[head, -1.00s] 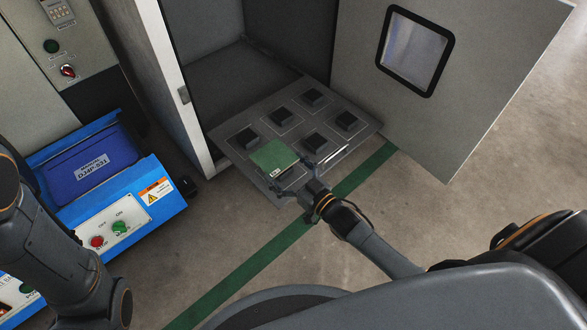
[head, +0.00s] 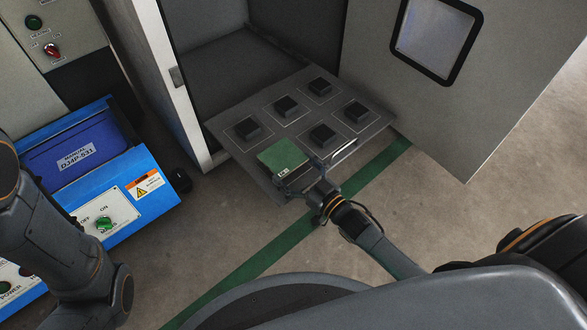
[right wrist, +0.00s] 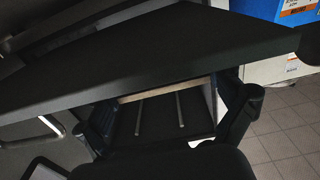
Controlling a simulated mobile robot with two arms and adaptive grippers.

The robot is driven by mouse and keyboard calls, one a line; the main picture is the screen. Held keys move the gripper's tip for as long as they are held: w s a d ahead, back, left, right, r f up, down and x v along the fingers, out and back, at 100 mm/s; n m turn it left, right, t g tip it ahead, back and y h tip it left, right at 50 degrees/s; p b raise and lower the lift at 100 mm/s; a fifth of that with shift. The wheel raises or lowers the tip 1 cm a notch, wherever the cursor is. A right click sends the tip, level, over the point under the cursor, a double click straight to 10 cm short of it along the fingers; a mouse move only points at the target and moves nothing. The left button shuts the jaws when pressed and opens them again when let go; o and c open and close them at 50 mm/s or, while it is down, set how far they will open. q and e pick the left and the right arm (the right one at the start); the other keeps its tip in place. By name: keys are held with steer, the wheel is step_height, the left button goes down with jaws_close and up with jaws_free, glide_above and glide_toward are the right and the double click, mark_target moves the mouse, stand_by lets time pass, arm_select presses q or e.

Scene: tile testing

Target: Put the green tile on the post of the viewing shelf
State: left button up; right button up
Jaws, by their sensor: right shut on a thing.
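The green tile (head: 283,158) is over the near front part of the viewing shelf (head: 225,136) in the head view, lying roughly flat. My right gripper (head: 303,174) is shut on the tile's near right side. In the right wrist view, a wide dark slab (right wrist: 150,55) crosses in front of the gripper's fingers (right wrist: 170,118). My left gripper is out of view.
The shelf sticks out of a grey cabinet (head: 172,75) whose windowed door (head: 490,100) stands open at right. A blue machine (head: 140,196) with push buttons is at left. Floor with a green stripe (head: 265,255) lies in front of the shelf.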

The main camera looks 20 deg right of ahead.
steer(key=shift+f, duration=0.1)
steer(key=o, duration=1)
steer(key=shift+c, duration=0.2)
steer(key=shift+r, duration=0.2)
steer(key=p+v, duration=0.6)
steer(key=v, duration=0.6)
